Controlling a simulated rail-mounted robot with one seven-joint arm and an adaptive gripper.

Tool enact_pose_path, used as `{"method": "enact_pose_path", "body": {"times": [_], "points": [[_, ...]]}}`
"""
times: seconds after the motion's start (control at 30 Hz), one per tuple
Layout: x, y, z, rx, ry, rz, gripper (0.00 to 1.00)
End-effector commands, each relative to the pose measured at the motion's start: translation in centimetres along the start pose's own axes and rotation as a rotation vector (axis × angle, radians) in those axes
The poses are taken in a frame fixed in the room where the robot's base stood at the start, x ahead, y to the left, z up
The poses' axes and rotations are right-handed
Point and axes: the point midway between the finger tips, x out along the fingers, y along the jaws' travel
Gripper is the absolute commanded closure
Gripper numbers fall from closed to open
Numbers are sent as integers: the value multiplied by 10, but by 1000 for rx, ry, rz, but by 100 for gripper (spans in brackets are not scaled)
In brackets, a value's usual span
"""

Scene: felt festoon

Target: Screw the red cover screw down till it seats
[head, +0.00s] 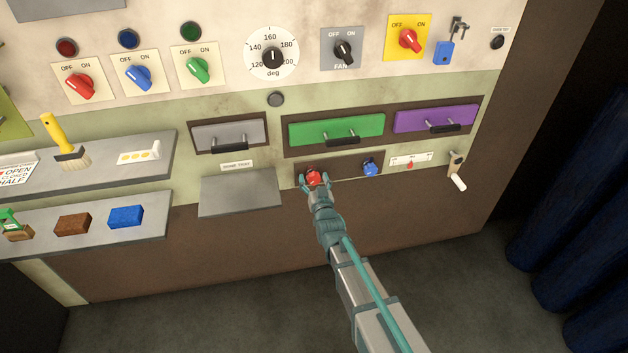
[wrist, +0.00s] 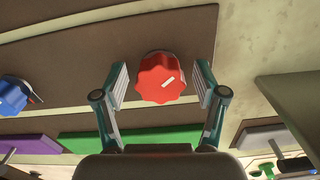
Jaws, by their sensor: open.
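In the wrist view the red cover screw (wrist: 160,78) is between the two fingers of my gripper (wrist: 160,90). My gripper also shows in the head view (head: 316,182), at the screw. The fingers are open, with a gap visible on each side of the knob. The wrist view does not show how far the screw stands off the panel.
A blue knob (head: 370,168) sits on the same panel to the right. Green (head: 337,129) and purple (head: 436,117) drawers with protruding handles are above. A grey shelf (head: 240,194) juts out at the left. A crank with a white handle (head: 457,182) is at the far right.

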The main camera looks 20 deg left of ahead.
Motion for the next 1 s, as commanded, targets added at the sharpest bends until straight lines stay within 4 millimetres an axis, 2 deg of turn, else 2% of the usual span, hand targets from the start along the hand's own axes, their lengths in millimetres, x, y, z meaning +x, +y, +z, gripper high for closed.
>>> {"method": "enact_pose_path", "body": {"times": [0.03,0.4,0.77,1.0], "points": [[0,0,0,0,0,0,29],[0,0,0,0,0,0,89],[0,0,2,54,1,0,89],[0,0,4,200,3,0,89]]}}
